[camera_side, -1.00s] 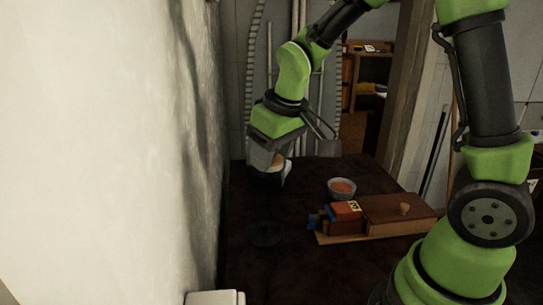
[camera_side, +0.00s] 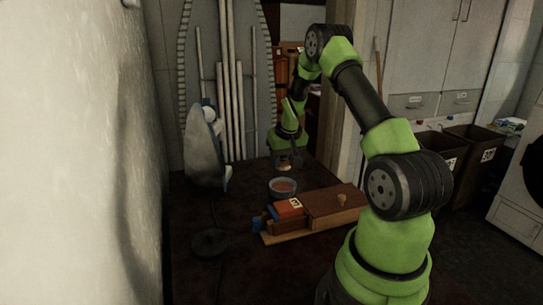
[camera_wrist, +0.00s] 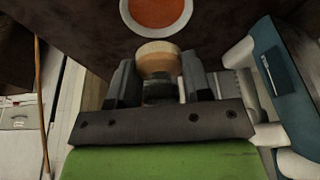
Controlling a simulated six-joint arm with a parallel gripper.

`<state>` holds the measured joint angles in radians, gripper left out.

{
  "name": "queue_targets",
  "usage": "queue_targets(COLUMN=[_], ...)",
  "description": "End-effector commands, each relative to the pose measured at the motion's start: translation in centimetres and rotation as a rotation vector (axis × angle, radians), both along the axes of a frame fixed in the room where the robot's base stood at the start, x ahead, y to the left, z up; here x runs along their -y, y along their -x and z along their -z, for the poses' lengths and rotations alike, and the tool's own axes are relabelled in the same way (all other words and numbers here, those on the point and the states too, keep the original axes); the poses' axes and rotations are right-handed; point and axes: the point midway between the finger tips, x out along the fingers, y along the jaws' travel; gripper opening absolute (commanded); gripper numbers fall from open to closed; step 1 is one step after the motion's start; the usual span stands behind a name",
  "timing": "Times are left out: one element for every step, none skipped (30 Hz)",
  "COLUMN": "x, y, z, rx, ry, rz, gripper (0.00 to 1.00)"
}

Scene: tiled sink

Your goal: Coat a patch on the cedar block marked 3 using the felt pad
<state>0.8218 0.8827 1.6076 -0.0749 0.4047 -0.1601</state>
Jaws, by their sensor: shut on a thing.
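My gripper (camera_side: 285,162) is shut on a round, tan-topped piece, which I take to be the felt pad (camera_wrist: 158,56). In the wrist view, the pad sits between the two dark fingers (camera_wrist: 158,78). In the side view, my gripper is above and just behind a grey bowl (camera_side: 283,195) with orange-red contents. The bowl also shows at the top of the wrist view (camera_wrist: 157,14), beyond the pad. A reddish block (camera_side: 288,208) with a pale label stands in front of the bowl; the label's number is too small to read. The pad's working face is hidden.
The block sits on a wooden board (camera_side: 290,236) with blue clamp parts (camera_side: 258,223) at its left end. A brown wooden box (camera_side: 325,207) with a knob is right of it. A clothes iron (camera_side: 203,152) stands back left. A dark disc (camera_side: 209,242) lies front left.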

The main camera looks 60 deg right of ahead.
Motion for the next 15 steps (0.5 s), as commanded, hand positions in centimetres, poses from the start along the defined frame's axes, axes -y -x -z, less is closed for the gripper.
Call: queue_targets(x=[0.0, 0.0, 0.0, -0.1, -0.1, -0.1, -0.1, -0.1, -0.1, -0.1, -0.1, -0.1, -0.1, -0.1, -0.1], y=[0.0, 0.0, 0.0, 0.0, 0.0, 0.0, 0.0, 0.0, 0.0, 0.0, 0.0, 0.0, 0.0, 0.0, 0.0], z=[0.4, 0.7, 1.1, 1.4, 1.8, 2.2, 2.6, 2.9, 3.3, 3.6, 3.9, 4.2, 4.5, 4.7, 4.9], rx=[-0.001, -0.001, -0.002, -0.002, -0.002, -0.002, -0.002, -0.002, -0.002, -0.002, -0.002, -0.003, -0.003, -0.003, -0.003], ry=[-0.001, -0.001, -0.002, -0.002, -0.002, -0.002, -0.002, -0.002, -0.002, -0.002, -0.002, -0.001, -0.001, 0.0, 0.0], rz=[0.0, 0.0, 0.0, -0.001, -0.001, -0.001, -0.001, -0.001, -0.001, -0.001, -0.001, -0.002, -0.002, -0.002, -0.002], gripper=[0.26, 0.26, 0.26, 0.26, 0.26, 0.26, 0.26, 0.26, 0.26, 0.26, 0.26, 0.26, 0.26, 0.26, 0.26])
